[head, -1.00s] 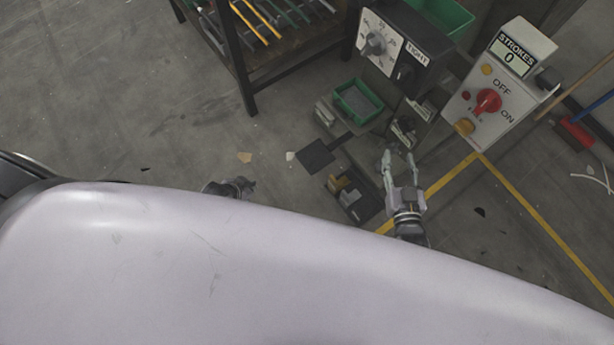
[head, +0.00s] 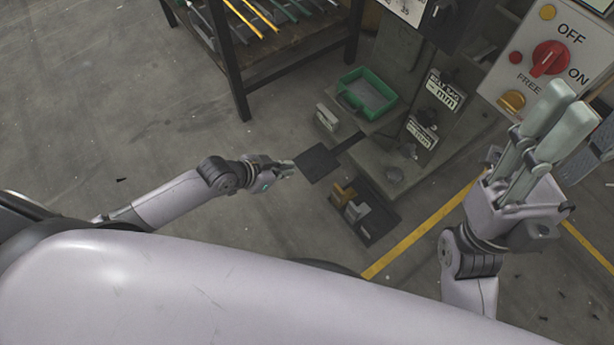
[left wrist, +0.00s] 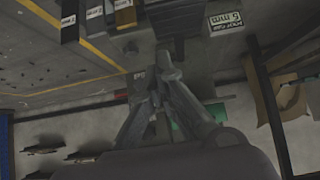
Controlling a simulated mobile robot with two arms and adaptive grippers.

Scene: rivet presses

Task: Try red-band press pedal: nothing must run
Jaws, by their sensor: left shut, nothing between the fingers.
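The pedal (head: 318,163) is a flat black square plate on the floor, joined by a dark bar to the foot of the grey press (head: 470,150). No red band shows on the press parts in view. My left gripper (head: 288,169) is shut and empty, its fingertips close to the pedal's left edge; I cannot tell whether they touch. Its fingers (left wrist: 160,75) also show in the left wrist view, where the pedal is hard to make out.
The control box (head: 575,35) has a red knob (head: 550,57) marked OFF, ON and FREE, partly covered by my right fingers. A green bin (head: 366,92) sits on the press base. A black tray (head: 378,222) with blocks lies right of the pedal. A rack (head: 242,100) stands behind; floor at left is clear.

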